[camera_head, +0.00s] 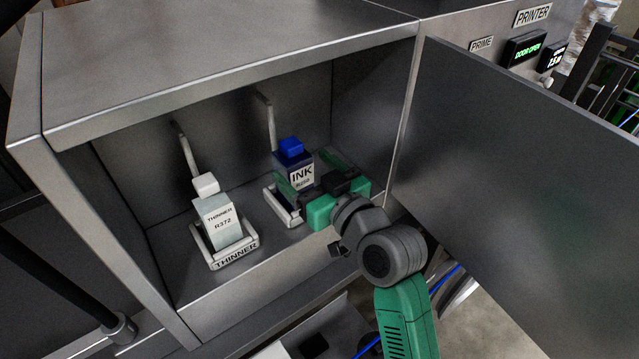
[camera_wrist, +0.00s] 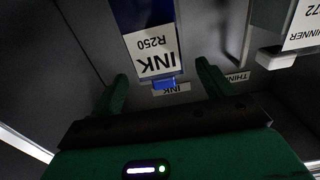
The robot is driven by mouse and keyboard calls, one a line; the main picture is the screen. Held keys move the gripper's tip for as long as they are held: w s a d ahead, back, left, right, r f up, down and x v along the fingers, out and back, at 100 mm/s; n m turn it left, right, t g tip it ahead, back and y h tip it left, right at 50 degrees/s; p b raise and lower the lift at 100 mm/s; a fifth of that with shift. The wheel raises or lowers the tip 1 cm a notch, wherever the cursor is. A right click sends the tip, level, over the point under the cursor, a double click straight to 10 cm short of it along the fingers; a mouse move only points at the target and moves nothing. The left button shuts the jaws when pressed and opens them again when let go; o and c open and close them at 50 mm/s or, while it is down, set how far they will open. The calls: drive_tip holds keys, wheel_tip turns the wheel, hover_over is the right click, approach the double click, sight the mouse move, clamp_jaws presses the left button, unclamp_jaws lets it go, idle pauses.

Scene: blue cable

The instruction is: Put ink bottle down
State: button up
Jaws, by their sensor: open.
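The ink bottle (camera_head: 301,176) is dark blue with a blue cap and a white label reading INK R250. It stands in or on a holder (camera_head: 284,209) inside the cabinet; its base is partly hidden by my gripper. My gripper (camera_head: 311,173) is open, with its green fingers spread to the left and right of the bottle. In the wrist view the bottle (camera_wrist: 154,50) appears upside down, between and beyond the fingers (camera_wrist: 163,85). I cannot tell whether a finger touches it.
A white-capped thinner bottle (camera_head: 222,221) stands in its holder (camera_head: 235,255) to the left. Upright bars rise behind both holders. The open cabinet door (camera_head: 510,190) is close on the right of my arm. The cabinet's left wall and top edge enclose the space.

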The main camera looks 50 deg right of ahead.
drive_tip(key=v, duration=0.5)
drive_tip(key=shift+s+a+b, duration=0.1)
drive_tip(key=shift+s+b, duration=0.15)
drive_tip(key=shift+b, duration=0.05)
drive_tip(key=w+a+r+n+t+y, duration=0.2)
drive_tip(key=w+a+r, duration=0.2)
drive_tip(key=a+r, duration=0.65)
drive_tip(key=s+a+r+t+y, duration=0.1)
drive_tip(key=s+a+r+t, duration=0.25)
drive_tip(key=a+r, duration=0.65)
drive_tip(key=s+a+r+t+y, duration=0.15)
drive_tip(key=s+a+r, duration=0.35)
drive_tip(key=a, duration=0.8)
wheel_tip(320, 180, up, 13)
drive_tip(key=p, duration=1.1)
drive_tip(key=shift+w+a+f+n+p, duration=0.2)
drive_tip(key=shift+w+n+p, duration=0.1)
drive_tip(key=shift+w+p, duration=0.15)
